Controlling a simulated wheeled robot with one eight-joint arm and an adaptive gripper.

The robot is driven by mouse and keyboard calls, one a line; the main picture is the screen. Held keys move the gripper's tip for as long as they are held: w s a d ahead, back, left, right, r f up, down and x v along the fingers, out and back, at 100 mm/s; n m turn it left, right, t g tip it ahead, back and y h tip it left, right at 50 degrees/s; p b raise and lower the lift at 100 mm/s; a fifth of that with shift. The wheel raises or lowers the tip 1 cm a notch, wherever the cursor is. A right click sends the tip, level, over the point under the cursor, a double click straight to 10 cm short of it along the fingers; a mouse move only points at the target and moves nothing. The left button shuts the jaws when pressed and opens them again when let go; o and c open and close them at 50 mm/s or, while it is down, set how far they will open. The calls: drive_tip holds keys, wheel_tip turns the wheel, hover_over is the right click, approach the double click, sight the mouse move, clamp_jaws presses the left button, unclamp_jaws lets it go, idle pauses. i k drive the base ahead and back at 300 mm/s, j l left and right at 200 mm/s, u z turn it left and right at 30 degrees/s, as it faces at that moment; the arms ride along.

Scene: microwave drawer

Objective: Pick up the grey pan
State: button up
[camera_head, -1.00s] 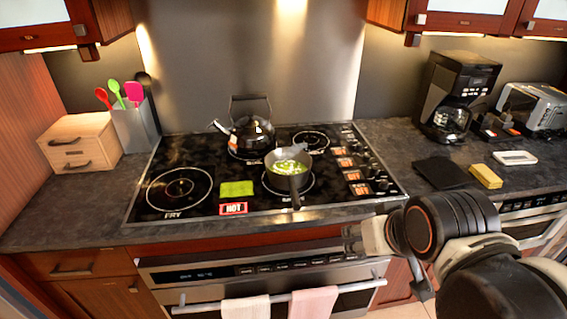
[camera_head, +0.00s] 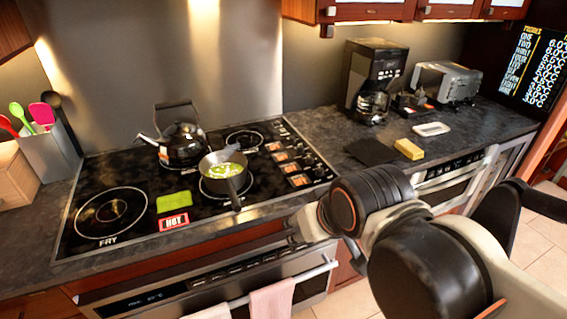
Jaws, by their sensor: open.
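The grey pan (camera_head: 227,184) sits on the front right burner of the black stovetop (camera_head: 140,222). Its handle points toward the front edge, and something yellow-green and white lies inside it. My gripper (camera_head: 296,238) is in front of the stove's front edge, to the right of and nearer than the pan, apart from it. My arm hides part of the gripper, and its fingers are small in the picture. Nothing shows between them.
A green sponge-like square (camera_head: 174,202) and a HOT label (camera_head: 174,222) lie left of the pan. A coffee maker (camera_head: 372,80), yellow sponge (camera_head: 409,149) and toaster (camera_head: 458,84) are on the right counter.

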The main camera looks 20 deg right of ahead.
sight(229, 185)
drive_tip(key=l+u, duration=0.3)
drive_tip(key=l, duration=1.55)
drive_tip(key=j+z, duration=0.1)
drive_tip(key=i+j, duration=0.05)
